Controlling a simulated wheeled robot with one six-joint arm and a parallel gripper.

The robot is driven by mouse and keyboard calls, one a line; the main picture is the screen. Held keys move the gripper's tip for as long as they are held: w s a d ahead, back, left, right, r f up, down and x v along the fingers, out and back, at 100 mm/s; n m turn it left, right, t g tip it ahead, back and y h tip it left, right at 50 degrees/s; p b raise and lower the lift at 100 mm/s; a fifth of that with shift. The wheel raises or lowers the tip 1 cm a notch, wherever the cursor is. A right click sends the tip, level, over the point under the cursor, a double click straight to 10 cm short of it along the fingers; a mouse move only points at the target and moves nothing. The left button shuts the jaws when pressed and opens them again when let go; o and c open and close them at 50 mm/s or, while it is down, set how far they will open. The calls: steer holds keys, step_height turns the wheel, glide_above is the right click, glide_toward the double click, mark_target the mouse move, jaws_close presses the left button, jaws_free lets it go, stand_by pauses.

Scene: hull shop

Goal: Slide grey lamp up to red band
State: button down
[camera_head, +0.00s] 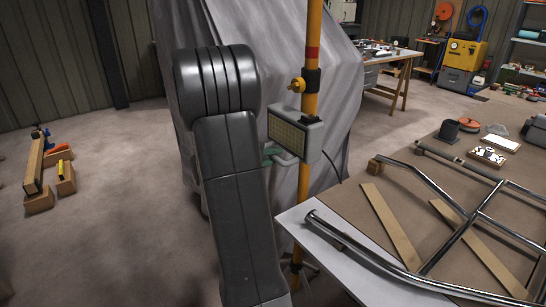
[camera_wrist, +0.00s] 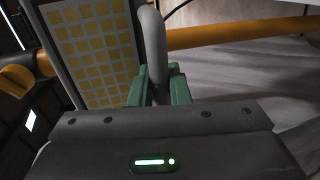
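The grey lamp (camera_head: 296,135), with a panel of yellow cells, is mounted on an upright yellow pole (camera_head: 311,100). Its dark collar with a yellow knob (camera_head: 298,84) sits around the pole above the lamp head. The red band (camera_head: 313,53) is on the pole a short way above the collar, with yellow pole showing between. My gripper (camera_head: 280,156) is at the lamp's lower handle. In the wrist view, my gripper's green fingers (camera_wrist: 161,88) lie on both sides of the lamp's grey handle (camera_wrist: 152,45) and appear closed on it. The red band is not visible there.
A workbench (camera_head: 380,190) with metal tube railings (camera_head: 445,270) and wooden strips stands close at the right. A grey draped cover (camera_head: 225,25) is right behind the pole. Wooden blocks (camera_head: 65,180) lie on the floor at left. The floor at front left is clear.

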mark_target(286, 141)
steer(key=shift+r+p, duration=0.35)
steer(key=shift+r, duration=2)
steer(key=c, duration=1.4)
jaws_free()
steer(key=shift+c, duration=0.2)
steer(key=shift+f, duration=0.1)
steer(key=shift+a, duration=0.1)
steer(key=v, duration=1.3)
steer(key=shift+s+a+b, duration=0.25)
steer(key=shift+b, duration=0.15)
steer(key=shift+w+d, duration=0.1)
